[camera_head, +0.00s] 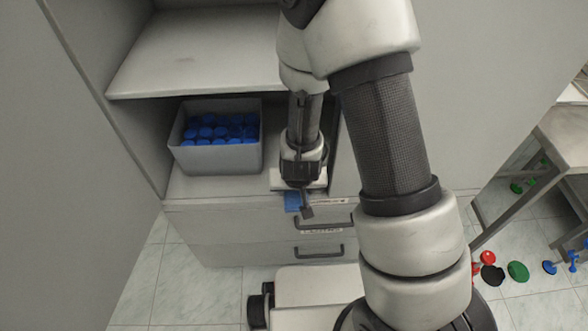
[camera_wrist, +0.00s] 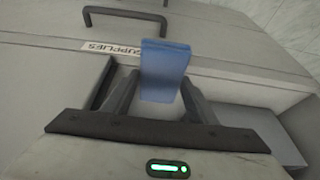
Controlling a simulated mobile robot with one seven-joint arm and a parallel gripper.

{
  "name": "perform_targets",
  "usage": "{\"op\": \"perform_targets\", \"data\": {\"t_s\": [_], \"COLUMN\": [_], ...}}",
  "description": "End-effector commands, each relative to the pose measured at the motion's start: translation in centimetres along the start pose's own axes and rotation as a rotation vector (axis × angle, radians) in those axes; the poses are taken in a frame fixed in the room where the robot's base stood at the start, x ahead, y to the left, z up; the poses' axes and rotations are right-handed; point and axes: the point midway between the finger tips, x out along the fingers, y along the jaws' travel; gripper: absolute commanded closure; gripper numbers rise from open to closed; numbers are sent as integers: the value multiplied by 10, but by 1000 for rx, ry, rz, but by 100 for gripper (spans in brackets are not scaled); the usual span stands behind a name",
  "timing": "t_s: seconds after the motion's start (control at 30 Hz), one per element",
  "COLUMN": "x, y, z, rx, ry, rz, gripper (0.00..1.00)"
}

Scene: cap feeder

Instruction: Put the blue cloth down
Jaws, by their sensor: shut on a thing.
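The blue cloth (camera_head: 292,201) is a small flat blue piece at the front edge of the cabinet's lower shelf, above the upper drawer. My gripper (camera_head: 301,205) points down there, and my arm hides part of it. In the wrist view the cloth (camera_wrist: 164,68) sits between the two dark fingers of my gripper (camera_wrist: 160,84), which are shut on it. The cloth sticks out past the fingertips. I cannot tell whether it touches the shelf.
A grey bin (camera_head: 232,160) of blue caps stands on the lower shelf, left of my gripper. Below are two drawers with dark handles (camera_head: 320,252); a label (camera_wrist: 112,50) reads SUPPLIES. Red, green, black and blue pieces lie on the floor at right, by a table (camera_head: 566,130).

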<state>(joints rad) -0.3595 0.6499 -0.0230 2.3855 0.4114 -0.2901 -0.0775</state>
Motion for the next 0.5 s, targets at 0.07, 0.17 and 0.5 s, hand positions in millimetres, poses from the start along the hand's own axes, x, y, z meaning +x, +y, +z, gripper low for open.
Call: {"op": "perform_targets", "data": {"t_s": [0.07,0.17,0.5], "x": [8,18,37], "y": [0,0,0], "z": [-19,-44,-88], "rx": [2,2,1], "ry": [3,4,-1], "rz": [0,0,0], "gripper": [69,69,69]}}
